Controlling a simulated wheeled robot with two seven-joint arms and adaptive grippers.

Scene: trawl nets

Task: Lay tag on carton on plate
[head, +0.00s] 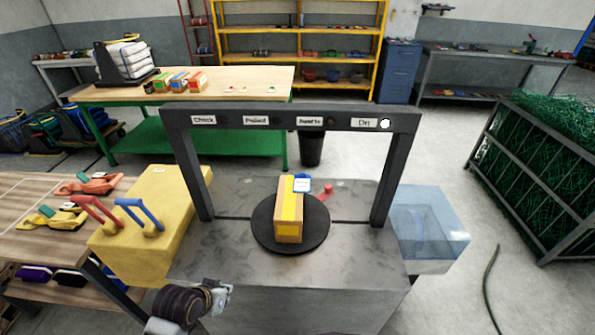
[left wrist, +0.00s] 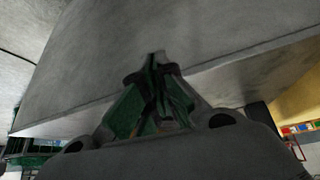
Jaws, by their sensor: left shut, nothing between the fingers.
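The carton (head: 288,222), yellow and tan, stands on the round black plate (head: 262,232) under the dark frame. A blue-and-white tag (head: 302,184) shows at the carton's far right top edge; I cannot tell whether it lies flat on it or only overlaps it. My left gripper (head: 222,296) is low at the front left edge of the grey metal bench, well apart from carton and tag. In the left wrist view its fingers (left wrist: 158,62) are together and empty, close to a grey metal surface. My right gripper is not in view.
The dark frame (head: 290,116) carries label plates; a white lamp is lit at its right. A red piece (head: 324,190) lies behind the plate. A yellow block (head: 150,215) with red and blue handles stands left, a clear blue box (head: 432,225) right. The bench front is clear.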

